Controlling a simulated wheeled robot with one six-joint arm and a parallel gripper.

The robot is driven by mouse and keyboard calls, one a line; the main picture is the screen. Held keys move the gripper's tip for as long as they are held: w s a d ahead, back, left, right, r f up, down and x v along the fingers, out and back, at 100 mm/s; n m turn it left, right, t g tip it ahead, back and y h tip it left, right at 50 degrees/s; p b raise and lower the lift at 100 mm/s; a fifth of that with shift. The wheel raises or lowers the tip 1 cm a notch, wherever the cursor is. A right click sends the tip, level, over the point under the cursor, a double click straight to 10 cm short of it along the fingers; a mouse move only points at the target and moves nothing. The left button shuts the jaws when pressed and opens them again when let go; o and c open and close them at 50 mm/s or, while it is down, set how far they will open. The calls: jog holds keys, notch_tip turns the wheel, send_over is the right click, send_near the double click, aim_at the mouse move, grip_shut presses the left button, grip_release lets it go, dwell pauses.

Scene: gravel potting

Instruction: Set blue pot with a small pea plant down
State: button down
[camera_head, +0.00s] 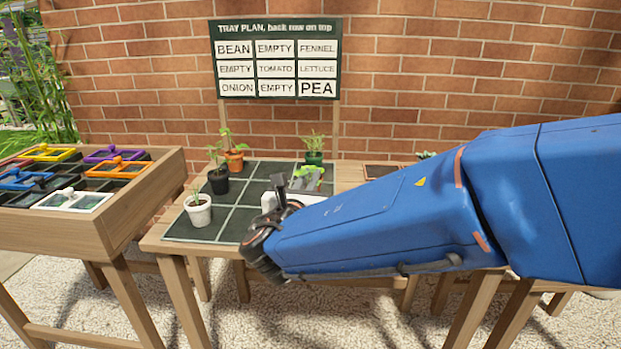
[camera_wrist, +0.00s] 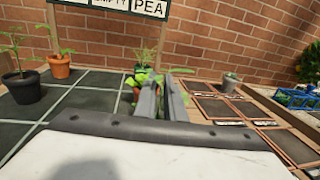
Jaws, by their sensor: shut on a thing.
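My gripper (camera_head: 303,183) is over the right part of the dark gridded tray (camera_head: 240,222) on the wooden table. In the wrist view its grey fingers (camera_wrist: 163,98) are close together, with green leaves (camera_wrist: 152,79) showing around them. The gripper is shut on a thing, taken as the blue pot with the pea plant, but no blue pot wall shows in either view. My fingers and wrist hide it, so I cannot tell whether it touches the tray. The sign (camera_head: 276,60) has PEA at its lower right.
A white pot (camera_head: 198,212), a black pot (camera_head: 218,181), an orange pot (camera_head: 235,161) and a green pot (camera_head: 314,157) stand around the tray's left and back. A grey pot (camera_wrist: 230,83) stands right, beside brown compartments (camera_wrist: 215,108). A wooden bench (camera_head: 130,205) stands left.

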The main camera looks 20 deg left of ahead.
jog(key=shift+f, duration=0.1)
jog(key=c, duration=1.8)
grip_release()
jog(key=shift+c, duration=0.2)
jog(key=s, duration=1.2)
jog(key=shift+d, duration=0.45)
jog(key=shift+w+d, duration=0.1)
